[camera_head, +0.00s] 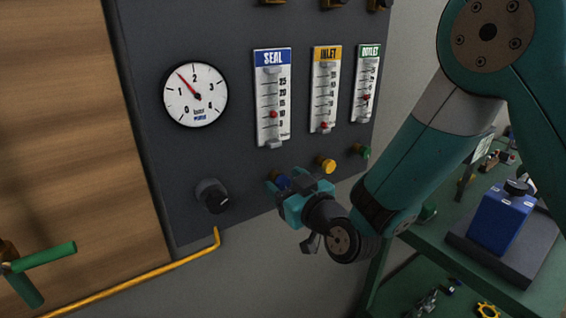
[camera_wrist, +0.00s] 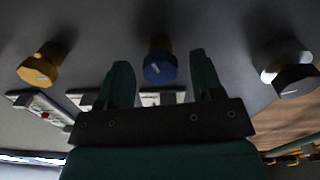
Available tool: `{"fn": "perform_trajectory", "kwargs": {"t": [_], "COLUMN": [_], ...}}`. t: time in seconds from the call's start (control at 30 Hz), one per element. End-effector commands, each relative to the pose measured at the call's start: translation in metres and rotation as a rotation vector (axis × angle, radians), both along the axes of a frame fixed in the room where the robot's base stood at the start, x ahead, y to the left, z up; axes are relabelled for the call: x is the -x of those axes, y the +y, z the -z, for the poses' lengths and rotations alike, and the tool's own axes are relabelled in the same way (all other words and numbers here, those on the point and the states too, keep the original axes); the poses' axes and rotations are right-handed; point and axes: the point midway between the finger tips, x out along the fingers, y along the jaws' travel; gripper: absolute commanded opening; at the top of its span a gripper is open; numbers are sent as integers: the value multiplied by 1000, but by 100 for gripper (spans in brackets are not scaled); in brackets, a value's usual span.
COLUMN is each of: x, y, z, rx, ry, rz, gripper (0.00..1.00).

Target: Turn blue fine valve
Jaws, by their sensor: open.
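The blue fine valve (camera_wrist: 160,67) is a small blue knob on a brass stem on the dark panel, under the SEAL flow meter (camera_head: 272,97). In the head view its blue knob (camera_head: 282,182) is partly hidden by my gripper (camera_head: 300,188). In the wrist view my gripper (camera_wrist: 162,80) is open. Its two green fingers stand to the left and right of the blue knob, with clear gaps on both sides. The knob shows beyond the gripper body, around the level of the fingertips. I cannot tell how deep the fingertips reach along it.
The yellow valve (camera_head: 325,165) and the green valve (camera_head: 364,153) sit to the right. A black knob (camera_head: 213,196) is to the left, below the pressure gauge (camera_head: 196,94). A yellow pipe (camera_head: 140,276) runs below the panel. A green bench (camera_head: 466,232) carries a blue device (camera_head: 500,221).

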Motion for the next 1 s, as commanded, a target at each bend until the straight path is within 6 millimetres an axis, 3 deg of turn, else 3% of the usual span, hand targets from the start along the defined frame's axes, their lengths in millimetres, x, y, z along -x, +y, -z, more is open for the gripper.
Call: {"fn": "perform_trajectory", "kwargs": {"t": [0.2,0.53,0.57,0.77,0.83,1.0], "x": [-11,-13,-13,-13,-17,-13], "y": [8,9,9,8,-2,7], "z": [-1,1,1,1,5,1], "rx": [1,1,1,0,-6,-3], "ry": [1,1,1,0,12,1], "rz": [0,0,0,0,15,3], "gripper": [60,60,58,12,11,11]}}
